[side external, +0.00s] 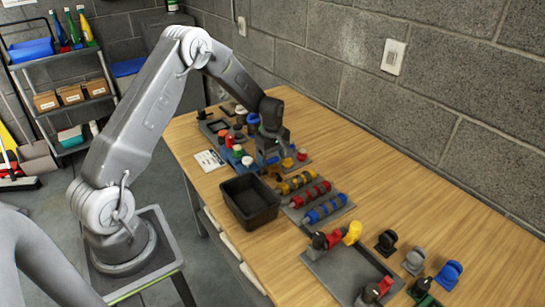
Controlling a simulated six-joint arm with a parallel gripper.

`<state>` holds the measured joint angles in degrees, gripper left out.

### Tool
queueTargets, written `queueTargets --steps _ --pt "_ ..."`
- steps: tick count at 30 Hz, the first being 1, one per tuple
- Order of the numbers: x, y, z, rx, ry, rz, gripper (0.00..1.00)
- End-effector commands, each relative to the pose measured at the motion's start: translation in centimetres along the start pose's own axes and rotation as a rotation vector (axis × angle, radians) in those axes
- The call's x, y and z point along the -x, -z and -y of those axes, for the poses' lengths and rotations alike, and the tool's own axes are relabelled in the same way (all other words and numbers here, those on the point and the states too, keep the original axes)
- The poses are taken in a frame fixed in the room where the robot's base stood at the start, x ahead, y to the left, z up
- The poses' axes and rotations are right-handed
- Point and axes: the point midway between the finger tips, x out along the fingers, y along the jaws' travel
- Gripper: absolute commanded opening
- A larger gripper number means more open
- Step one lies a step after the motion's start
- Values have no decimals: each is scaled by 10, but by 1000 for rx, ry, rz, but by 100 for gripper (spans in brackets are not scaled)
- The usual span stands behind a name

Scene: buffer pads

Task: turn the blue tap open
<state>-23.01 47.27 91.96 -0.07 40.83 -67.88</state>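Several blue parts show, and I cannot tell for certain which is the tap. A banded blue cylinder (326,208) lies in a grey rack beside a red one (310,194) and a yellow one (297,181). A blue rounded piece (448,272) stands at the right end of a row with grey and black ones. A blue knob (253,118) is at the far part of the table, behind my wrist. My gripper (268,160) points down over the cluttered far boards, apart from the blue cylinder and the blue rounded piece. Its fingers are too small and dark to read.
A black bin (249,201) stands left of the cylinder rack. A grey tray (350,268) with red, yellow and black parts is at the near end. Small knobs crowd the boards around my gripper.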

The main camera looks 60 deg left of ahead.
Motion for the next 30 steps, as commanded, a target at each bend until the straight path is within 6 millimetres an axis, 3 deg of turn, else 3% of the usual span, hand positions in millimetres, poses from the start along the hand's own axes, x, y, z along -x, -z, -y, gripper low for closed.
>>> queueTargets --steps 11,24,30 --pt "11 1 -1 -1 -3 -2 77" --pt "102 0 -1 -1 -4 -2 77" --pt "130 0 0 -1 -2 -1 77"
